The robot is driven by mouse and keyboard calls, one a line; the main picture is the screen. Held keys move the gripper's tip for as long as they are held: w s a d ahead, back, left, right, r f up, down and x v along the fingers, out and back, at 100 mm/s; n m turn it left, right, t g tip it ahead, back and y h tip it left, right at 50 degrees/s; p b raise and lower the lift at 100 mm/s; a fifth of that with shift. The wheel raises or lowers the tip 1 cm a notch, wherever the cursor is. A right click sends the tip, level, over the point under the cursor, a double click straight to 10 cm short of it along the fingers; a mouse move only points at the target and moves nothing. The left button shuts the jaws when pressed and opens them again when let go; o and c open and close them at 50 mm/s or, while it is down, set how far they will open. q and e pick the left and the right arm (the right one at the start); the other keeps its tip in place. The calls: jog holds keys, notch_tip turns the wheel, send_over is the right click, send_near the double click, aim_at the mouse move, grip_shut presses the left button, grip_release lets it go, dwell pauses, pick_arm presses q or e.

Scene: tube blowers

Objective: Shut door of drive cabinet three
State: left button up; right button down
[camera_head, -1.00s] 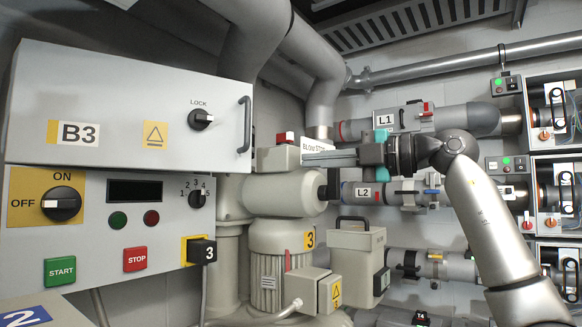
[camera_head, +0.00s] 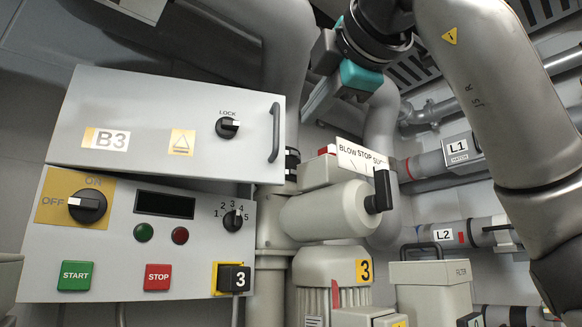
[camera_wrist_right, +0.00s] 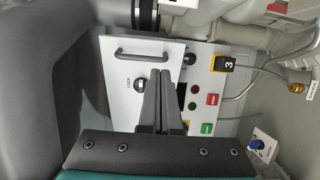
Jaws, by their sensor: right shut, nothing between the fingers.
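The cabinet door (camera_head: 150,140) is a pale panel marked B3, with a dark bar handle (camera_head: 275,132) at its right edge and a black LOCK knob (camera_head: 228,126). Its lower edge stands off above the control panel, with a dark wedge between them, so it looks ajar; how far I cannot tell. My right gripper (camera_head: 312,112) is above and right of the handle, apart from it, shut and empty. In the right wrist view its shut fingers (camera_wrist_right: 161,80) point across the door (camera_wrist_right: 118,78), covering part of it; the handle (camera_wrist_right: 147,57) lies beyond the tips. My left gripper is not in view.
Below the door is the control panel (camera_head: 120,250) with knobs and START and STOP buttons. A grey blower (camera_head: 325,215) with a black lever and BLOW STOP sign stands right of the cabinet. Pipes and a filter box (camera_head: 432,272) are further right.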

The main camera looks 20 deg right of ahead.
jog(key=s, duration=0.1)
jog(key=p, duration=0.5)
send_near(281, 149)
jog(key=shift+m+h, duration=0.3)
jog(key=shift+h, duration=0.1)
jog(key=shift+w+a+f, duration=0.1)
jog(key=shift+w, duration=1.6)
jog(key=shift+w+a+f, duration=0.1)
jog(key=shift+w, duration=1.65)
